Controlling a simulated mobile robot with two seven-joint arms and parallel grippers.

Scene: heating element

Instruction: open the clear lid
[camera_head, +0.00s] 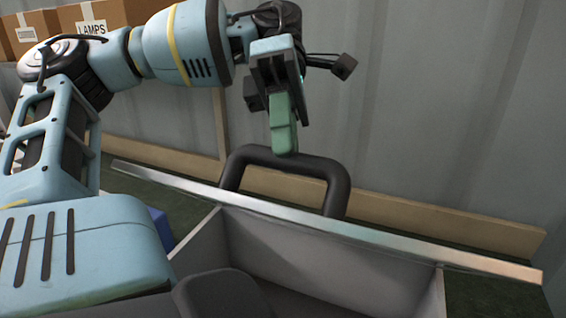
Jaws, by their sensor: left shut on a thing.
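A thick dark grey arched handle (335,180) stands up at the middle of the view. Its legs go down to a long, thin silver strip (420,250), which looks like an edge of the clear lid. The lid's clear pane itself I cannot make out. Below the strip is a grey box (210,245) with its inner walls in view. My left gripper (285,150) comes from above with green finger pads pointing down. It is shut on the top bar of the handle, and its fingers hide part of that bar. My right gripper is out of view.
Cardboard boxes (105,14), one labelled LAMPS, stand at the top left. A wooden beam (450,218) runs along the foot of the ribbed grey wall (440,100). A blue object (161,228) shows partly behind my left arm. The silver strip sticks out past both sides of the box.

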